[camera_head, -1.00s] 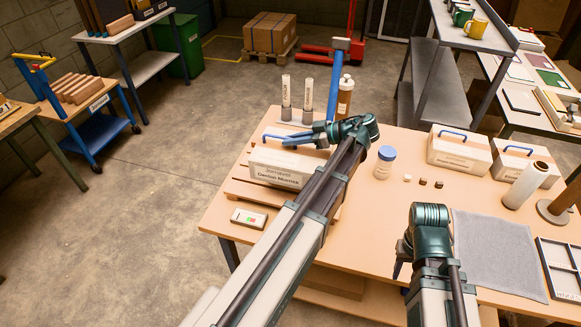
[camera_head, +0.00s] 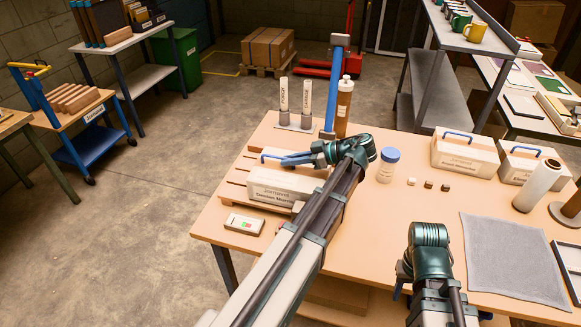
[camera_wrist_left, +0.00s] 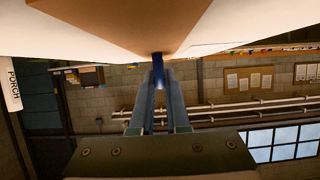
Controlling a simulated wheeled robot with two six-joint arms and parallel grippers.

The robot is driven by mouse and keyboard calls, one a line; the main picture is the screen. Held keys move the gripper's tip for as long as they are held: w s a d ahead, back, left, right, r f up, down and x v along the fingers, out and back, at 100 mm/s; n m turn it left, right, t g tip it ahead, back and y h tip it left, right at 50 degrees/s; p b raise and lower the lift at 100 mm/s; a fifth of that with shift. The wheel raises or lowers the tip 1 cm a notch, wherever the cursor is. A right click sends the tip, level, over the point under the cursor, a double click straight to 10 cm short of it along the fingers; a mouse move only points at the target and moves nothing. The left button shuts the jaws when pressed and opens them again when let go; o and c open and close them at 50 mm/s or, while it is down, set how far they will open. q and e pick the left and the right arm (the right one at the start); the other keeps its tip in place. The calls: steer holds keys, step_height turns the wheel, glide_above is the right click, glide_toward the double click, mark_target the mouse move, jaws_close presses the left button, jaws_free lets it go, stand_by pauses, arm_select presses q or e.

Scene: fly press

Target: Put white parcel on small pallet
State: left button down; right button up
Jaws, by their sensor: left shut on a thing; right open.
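The white parcel (camera_head: 283,186), a long box with a name label and a blue handle, lies level over the small wooden pallet (camera_head: 232,193) at the table's left. It appears to rest on the slats, though the contact is partly hidden. My left gripper (camera_head: 291,160) is shut on the handle. In the left wrist view, the shut fingers (camera_wrist_left: 158,80) grip the blue handle close against the parcel (camera_wrist_left: 222,25). My right gripper (camera_head: 398,289) is low in the head view, mostly hidden behind its arm, open and away from the parcel.
A small device (camera_head: 243,224) lies before the pallet. A blue-lidded jar (camera_head: 387,166) and two more white handled boxes (camera_head: 463,153) stand right. A grey cloth (camera_head: 505,260) lies front right.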

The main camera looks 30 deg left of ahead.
arm_select(q)
steer(key=shift+f, duration=0.15)
steer(key=c, duration=0.9)
jaws_free()
